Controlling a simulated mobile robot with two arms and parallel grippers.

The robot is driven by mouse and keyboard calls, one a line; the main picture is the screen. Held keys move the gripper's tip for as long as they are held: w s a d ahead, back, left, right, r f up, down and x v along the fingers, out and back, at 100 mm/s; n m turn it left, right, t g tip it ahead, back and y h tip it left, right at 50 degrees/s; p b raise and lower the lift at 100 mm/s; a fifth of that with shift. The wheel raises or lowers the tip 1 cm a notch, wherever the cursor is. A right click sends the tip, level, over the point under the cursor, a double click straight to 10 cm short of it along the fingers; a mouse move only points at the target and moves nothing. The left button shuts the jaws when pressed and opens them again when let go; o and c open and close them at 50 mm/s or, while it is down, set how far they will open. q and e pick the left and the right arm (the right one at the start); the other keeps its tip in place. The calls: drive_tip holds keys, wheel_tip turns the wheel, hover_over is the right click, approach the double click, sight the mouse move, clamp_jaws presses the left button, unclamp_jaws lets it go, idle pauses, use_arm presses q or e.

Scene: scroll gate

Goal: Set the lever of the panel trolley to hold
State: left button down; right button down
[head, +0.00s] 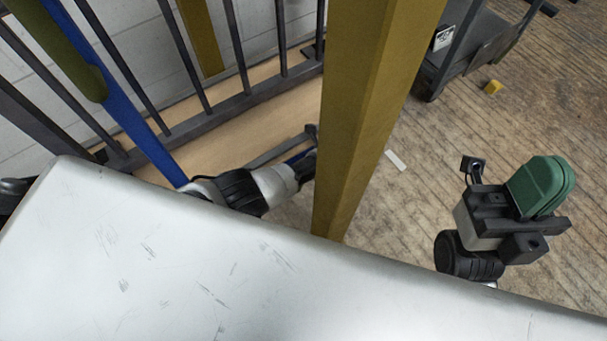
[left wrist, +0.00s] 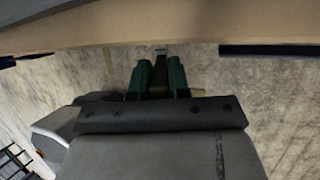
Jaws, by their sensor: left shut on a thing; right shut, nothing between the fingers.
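My left arm runs behind a yellow post in the head view, and that gripper is hidden there. In the left wrist view my left gripper (left wrist: 160,75) has its green fingers shut on a narrow dark olive thing (left wrist: 160,66), just below a beige board edge (left wrist: 160,28). I cannot tell whether this thing is the lever. My right gripper (head: 543,186) is shut and empty above the floor at the right. I cannot tell for sure which thing is the panel trolley, and its lever and hold mark are not readable.
The yellow post (head: 368,100) stands close in front. Dark bars (head: 236,50) and a beige board (head: 262,98) lie behind it. A blue bar (head: 130,112) slants at the left. A dark cart (head: 468,45) and a small yellow block (head: 493,87) are at the upper right.

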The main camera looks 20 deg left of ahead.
idle(0.4)
use_arm(q)
drive_tip(key=c, duration=1.1)
unclamp_jaws()
